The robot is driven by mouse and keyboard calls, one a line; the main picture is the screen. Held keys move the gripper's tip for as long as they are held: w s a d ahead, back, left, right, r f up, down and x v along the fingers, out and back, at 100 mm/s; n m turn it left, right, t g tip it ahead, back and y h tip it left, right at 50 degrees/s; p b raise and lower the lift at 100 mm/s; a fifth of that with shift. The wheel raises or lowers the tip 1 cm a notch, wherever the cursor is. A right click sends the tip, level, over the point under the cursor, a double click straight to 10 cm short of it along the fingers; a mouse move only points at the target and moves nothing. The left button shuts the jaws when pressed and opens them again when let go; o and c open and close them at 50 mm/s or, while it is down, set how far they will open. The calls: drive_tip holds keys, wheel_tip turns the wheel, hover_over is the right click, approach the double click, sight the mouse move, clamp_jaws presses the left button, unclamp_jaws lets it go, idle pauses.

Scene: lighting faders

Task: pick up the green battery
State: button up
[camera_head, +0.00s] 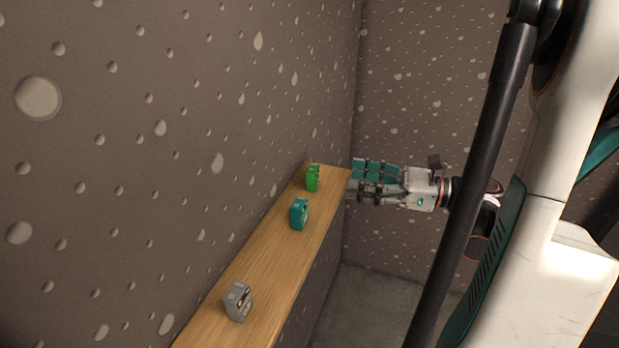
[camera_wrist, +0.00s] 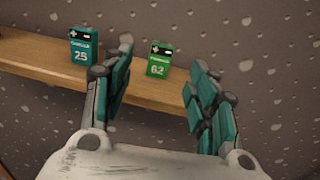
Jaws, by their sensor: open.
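The green battery (camera_head: 312,178) stands upright at the far end of a wooden shelf in the head view. In the wrist view the green battery (camera_wrist: 159,60) shows the number 62 and lies between the fingers in the picture, beyond their tips. My gripper (camera_head: 354,181) is open and empty, just right of the shelf's far end in the head view. In the wrist view my gripper (camera_wrist: 160,65) has its two teal-padded fingers spread wide. No contact with the battery shows.
A teal battery (camera_head: 299,213) marked 25 (camera_wrist: 85,46) stands nearby on the wooden shelf (camera_head: 262,268). A grey battery (camera_head: 238,301) stands at the near end. A spotted wall runs behind the shelf, and another wall (camera_head: 425,100) stands past its far end.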

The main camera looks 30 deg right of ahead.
sight(318, 171)
drive_tip(key=b+x, duration=0.2)
drive_tip(key=x, duration=0.7)
drive_tip(key=shift+w, duration=0.25)
drive_tip(key=c, duration=1.2)
